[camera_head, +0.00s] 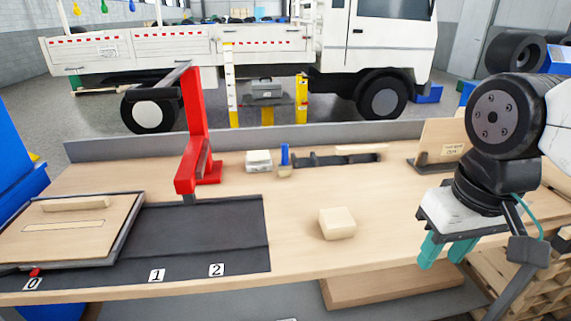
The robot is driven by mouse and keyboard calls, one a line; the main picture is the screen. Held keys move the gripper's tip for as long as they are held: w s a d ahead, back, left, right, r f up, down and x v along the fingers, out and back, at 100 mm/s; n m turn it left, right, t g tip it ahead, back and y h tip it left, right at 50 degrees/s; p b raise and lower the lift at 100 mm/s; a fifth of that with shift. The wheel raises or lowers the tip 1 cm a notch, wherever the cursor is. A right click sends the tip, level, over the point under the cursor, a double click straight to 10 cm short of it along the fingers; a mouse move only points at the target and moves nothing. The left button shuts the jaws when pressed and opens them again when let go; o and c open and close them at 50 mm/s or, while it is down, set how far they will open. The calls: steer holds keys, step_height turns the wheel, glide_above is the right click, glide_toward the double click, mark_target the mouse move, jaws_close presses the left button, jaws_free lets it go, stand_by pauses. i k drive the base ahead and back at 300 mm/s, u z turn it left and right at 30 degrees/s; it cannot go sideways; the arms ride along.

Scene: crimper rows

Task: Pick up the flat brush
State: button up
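A small item with a blue upper part and a tan lower part (285,158) stands at the back of the workbench, left of a black rack. It looks like the flat brush, but it is too small to be certain. My gripper (441,259) hangs at the right, over the bench's front right edge. Its two teal fingers point down and are apart, with nothing between them. It is well to the right of and nearer than the blue and tan item, not touching it.
A beige block (337,223) lies mid-bench. A black rack (325,160) with a pale bar lies at the back, beside a white stack (259,161). A red press (194,140) stands at left by a dark mat (200,240) and a wooden board (70,240). A signboard (443,140) stands back right.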

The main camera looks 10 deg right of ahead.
mark_target(284, 168)
steer(key=k, duration=0.5)
steer(key=u, duration=0.5)
steer(key=i, duration=1.35)
steer(key=z, duration=0.5)
